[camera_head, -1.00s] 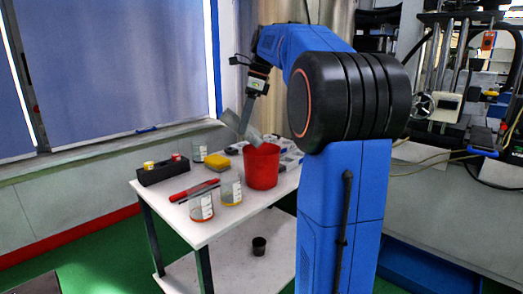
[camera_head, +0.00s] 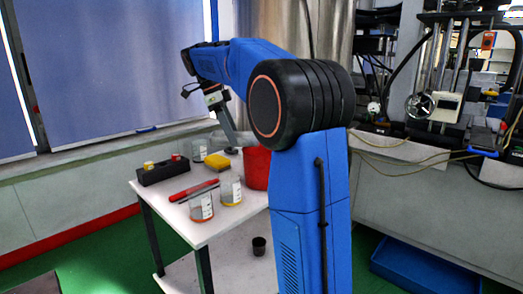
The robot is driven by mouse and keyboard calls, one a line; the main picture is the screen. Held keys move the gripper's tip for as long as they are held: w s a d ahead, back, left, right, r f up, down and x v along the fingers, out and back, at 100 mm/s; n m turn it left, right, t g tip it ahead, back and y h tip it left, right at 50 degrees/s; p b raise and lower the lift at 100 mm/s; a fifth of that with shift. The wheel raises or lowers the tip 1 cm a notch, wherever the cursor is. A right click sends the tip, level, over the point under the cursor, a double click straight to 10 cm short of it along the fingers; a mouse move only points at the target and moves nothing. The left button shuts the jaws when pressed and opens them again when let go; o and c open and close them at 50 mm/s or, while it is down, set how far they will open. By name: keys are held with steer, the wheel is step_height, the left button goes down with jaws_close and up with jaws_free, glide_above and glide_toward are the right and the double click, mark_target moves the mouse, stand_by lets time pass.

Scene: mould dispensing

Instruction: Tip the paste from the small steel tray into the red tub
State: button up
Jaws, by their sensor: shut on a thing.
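The red tub (camera_head: 257,170) stands on the white table, its right side hidden behind my arm. My gripper (camera_head: 231,137) points down just left of the tub's rim and above the table. It is shut on the small steel tray (camera_head: 241,141), of which only a grey edge shows beside my arm. The rest of the tray is hidden, so I cannot tell its tilt or whether paste is on it. The inside of the tub is not visible.
On the white table (camera_head: 208,229) are a clear jar with a red base (camera_head: 201,208), one with a yellow base (camera_head: 231,190), a further jar (camera_head: 199,150), a yellow sponge (camera_head: 218,161), a red marker-like stick (camera_head: 194,190) and a black block (camera_head: 163,173). A black cup (camera_head: 259,246) stands on the lower shelf.

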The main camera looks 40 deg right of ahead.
steer(key=shift+r, duration=0.1)
steer(key=shift+r, duration=1.9)
